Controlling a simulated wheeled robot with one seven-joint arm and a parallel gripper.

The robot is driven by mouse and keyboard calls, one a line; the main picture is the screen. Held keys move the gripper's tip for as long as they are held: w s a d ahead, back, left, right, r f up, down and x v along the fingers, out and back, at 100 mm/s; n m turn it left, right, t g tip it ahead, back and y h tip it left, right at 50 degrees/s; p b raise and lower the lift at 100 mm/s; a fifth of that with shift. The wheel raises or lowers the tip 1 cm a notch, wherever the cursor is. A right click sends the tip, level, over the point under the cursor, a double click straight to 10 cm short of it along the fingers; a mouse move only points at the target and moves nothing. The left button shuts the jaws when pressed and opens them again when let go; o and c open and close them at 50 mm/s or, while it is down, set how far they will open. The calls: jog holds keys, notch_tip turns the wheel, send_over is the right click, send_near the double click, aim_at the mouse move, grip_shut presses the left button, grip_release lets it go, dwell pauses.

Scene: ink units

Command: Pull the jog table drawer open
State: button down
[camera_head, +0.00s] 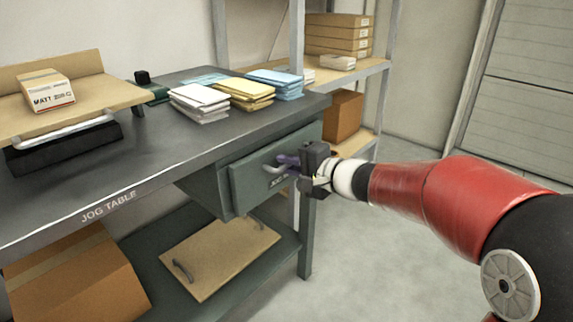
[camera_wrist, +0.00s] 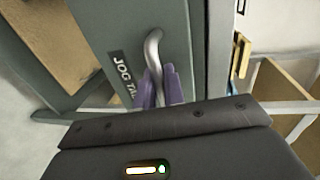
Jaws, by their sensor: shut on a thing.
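The jog table (camera_head: 150,160) has a dark grey top and its name on the front edge. Its grey-green drawer (camera_head: 248,190) hangs under the right end, and the drawer front also shows in the wrist view (camera_wrist: 120,30). A curved metal handle (camera_head: 272,168) is on the drawer front; it shows in the wrist view (camera_wrist: 153,45) too. My gripper (camera_head: 290,163) is at the drawer front with its purple fingers shut on the handle, one on each side of it in the wrist view (camera_wrist: 158,88). The drawer front stands out from the table's edge; part of its label is hidden.
Stacks of white, yellow and blue paper (camera_head: 245,92) lie on the table top. A board with a handle (camera_head: 220,258) and a cardboard box (camera_head: 75,285) are on the lower shelf. A shelf rack (camera_head: 345,75) stands behind. The floor at front right is clear apart from my arm.

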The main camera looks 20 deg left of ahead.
jog(key=f+b+v, duration=0.2)
jog(key=b+v, duration=0.2)
jog(key=v, duration=0.6)
jog(key=f+b+v, duration=0.2)
jog(key=b+v, duration=0.3)
jog(key=v, duration=0.5)
jog(key=shift+s+d+f, duration=0.2)
jog(key=shift+s+d, duration=0.1)
jog(key=shift+d, duration=0.1)
jog(key=c, duration=1.9)
grip_release()
jog(key=v, duration=0.7)
jog(key=shift+s+d+p, duration=0.15)
jog(key=shift+d+p, duration=0.15)
jog(key=shift+p, duration=0.05)
